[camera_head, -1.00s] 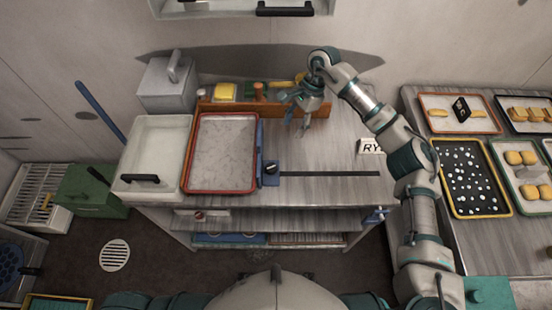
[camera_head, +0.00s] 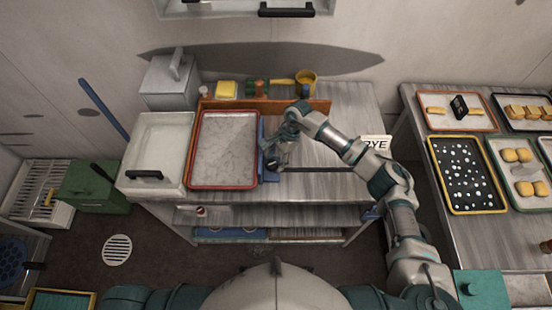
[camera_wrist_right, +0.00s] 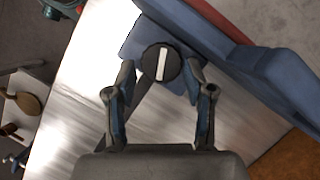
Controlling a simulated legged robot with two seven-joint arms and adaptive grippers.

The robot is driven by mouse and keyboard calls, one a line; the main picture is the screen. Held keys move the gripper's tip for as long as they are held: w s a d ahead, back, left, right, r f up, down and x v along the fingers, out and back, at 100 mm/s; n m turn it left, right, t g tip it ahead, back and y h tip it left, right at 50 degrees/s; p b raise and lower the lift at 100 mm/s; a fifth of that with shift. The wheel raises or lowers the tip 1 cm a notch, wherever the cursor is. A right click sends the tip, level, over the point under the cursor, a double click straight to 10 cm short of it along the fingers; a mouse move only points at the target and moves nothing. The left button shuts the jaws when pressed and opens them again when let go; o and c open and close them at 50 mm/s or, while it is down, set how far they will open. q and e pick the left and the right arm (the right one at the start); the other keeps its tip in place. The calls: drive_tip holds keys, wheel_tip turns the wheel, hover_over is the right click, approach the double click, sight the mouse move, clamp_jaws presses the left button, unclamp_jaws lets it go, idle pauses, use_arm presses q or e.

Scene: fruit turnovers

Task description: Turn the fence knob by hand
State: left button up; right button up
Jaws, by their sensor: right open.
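The fence knob (camera_wrist_right: 160,63) is a round black knob with a white bar across its face, on a blue bracket of the blue fence (camera_wrist_right: 220,45). In the right wrist view my right gripper (camera_wrist_right: 161,72) is open, with one finger on each side of the knob. The fingertips are close to its rim; I cannot tell if they touch it. In the head view my right gripper (camera_head: 277,164) is over the knob and largely hides it. The blue fence (camera_head: 261,140) stands along the right side of a red-rimmed tray (camera_head: 224,185). My left gripper is not in view.
A dark slot (camera_head: 335,170) runs right from the knob across the workbench (camera_head: 310,187). An orange-brown rail (camera_head: 318,105) lies behind, with several small items beyond. A RYE sign (camera_head: 375,143) stands to the right, close to my right arm. A white bin (camera_head: 158,145) is at left.

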drive_tip(key=shift+a, duration=0.3)
drive_tip(key=shift+c, duration=0.5)
drive_tip(key=shift+s, duration=0.1)
drive_tip(key=c, duration=0.8)
drive_tip(key=shift+o, duration=0.2)
drive_tip(key=shift+d, duration=0.15)
